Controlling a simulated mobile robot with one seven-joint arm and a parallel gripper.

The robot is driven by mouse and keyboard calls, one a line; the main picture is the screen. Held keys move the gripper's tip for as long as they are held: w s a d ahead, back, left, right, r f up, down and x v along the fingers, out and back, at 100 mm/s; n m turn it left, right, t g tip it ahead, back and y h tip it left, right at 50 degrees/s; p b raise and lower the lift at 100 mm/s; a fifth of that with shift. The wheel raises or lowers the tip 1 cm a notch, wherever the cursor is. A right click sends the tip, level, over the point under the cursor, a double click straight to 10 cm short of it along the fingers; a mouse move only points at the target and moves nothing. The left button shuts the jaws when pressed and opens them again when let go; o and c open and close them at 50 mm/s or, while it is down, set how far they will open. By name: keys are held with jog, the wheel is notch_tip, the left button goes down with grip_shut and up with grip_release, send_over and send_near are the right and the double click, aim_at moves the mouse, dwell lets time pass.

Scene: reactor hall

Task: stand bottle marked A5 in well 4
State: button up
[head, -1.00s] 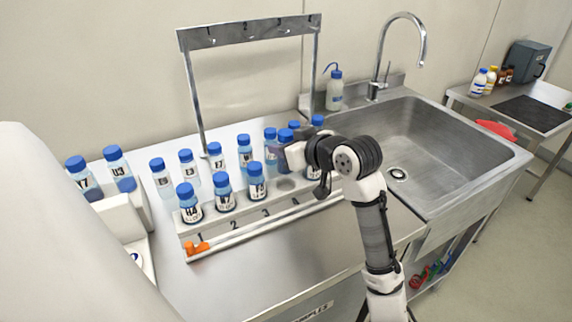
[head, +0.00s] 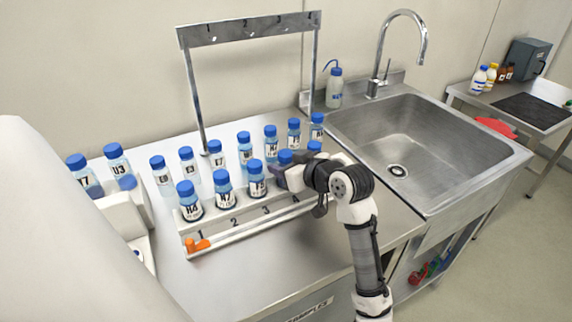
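My gripper (head: 284,174) reaches in from the right at the right part of the front rack. Its dark fingers are around a blue-capped bottle (head: 286,156) and look shut on it. The bottle is upright, with its cap about level with the neighbouring caps, at the rack place marked 4. The fingers cover its label and lower body, so I cannot read A5 or see whether its base is seated. The white rack (head: 218,238) carries numbers along its front. Bottles (head: 189,204), (head: 224,190) and (head: 256,181) stand in wells 1, 2 and 3.
Two more caps show close by my gripper (head: 314,146). An orange item (head: 197,245) lies at the rack's left front. A sink (head: 425,150) is to the right.

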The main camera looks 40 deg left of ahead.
jog(key=shift+o, duration=1.4)
jog(key=shift+r, duration=0.15)
jog(key=b+v, duration=0.3)
jog(key=v, duration=0.9)
